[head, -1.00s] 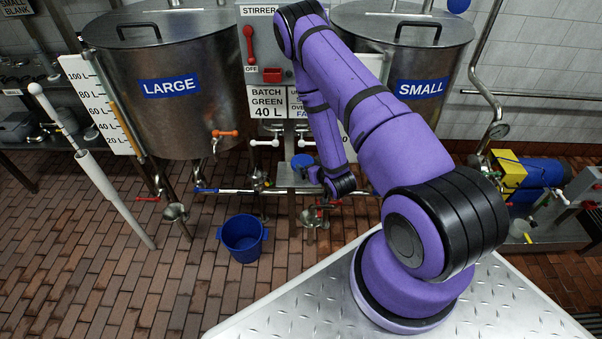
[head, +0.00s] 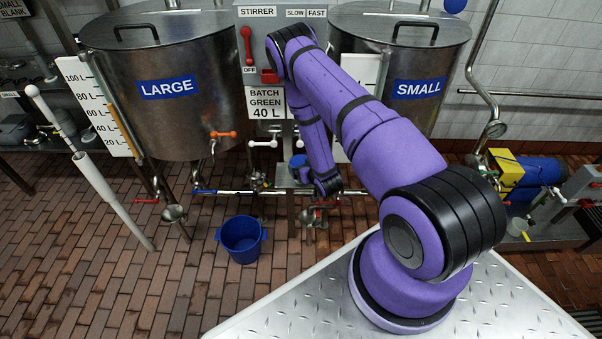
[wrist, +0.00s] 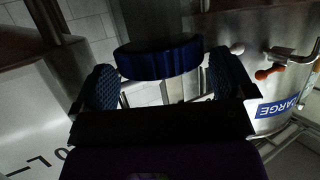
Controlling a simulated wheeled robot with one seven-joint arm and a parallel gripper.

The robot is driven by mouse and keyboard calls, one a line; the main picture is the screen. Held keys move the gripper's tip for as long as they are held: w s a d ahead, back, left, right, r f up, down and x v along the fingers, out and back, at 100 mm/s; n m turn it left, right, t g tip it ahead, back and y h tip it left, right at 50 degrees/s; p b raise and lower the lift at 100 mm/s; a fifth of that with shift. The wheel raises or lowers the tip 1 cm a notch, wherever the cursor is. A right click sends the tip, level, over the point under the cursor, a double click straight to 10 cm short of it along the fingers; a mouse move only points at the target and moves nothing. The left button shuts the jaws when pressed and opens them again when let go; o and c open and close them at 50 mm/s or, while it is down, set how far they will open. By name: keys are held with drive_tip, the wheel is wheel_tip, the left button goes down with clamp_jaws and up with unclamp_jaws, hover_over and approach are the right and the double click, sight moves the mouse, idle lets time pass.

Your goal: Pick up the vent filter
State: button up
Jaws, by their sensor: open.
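A dark blue round, ribbed cap, which looks like the vent filter (wrist: 158,58), shows in the wrist view. It sits between and just beyond the two textured fingers of my gripper (wrist: 163,79). The fingers stand apart on either side of it, and I cannot tell whether either one touches it. A pale stem shows under the cap. In the head view, a small blue round thing (head: 298,161), likely the same filter, sits beside my forearm, between the two tanks. My fingers are hidden there behind my arm.
The LARGE tank (head: 165,115) stands left and the SMALL tank (head: 421,65) right of the stirrer panel (head: 262,45). Pipes with valve handles (head: 228,191) run low between them. A blue bucket (head: 241,239) stands on the brick floor.

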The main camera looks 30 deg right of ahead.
drive_tip(key=shift+x, duration=1.25)
drive_tip(key=c, duration=0.9)
drive_tip(key=shift+r, duration=0.15)
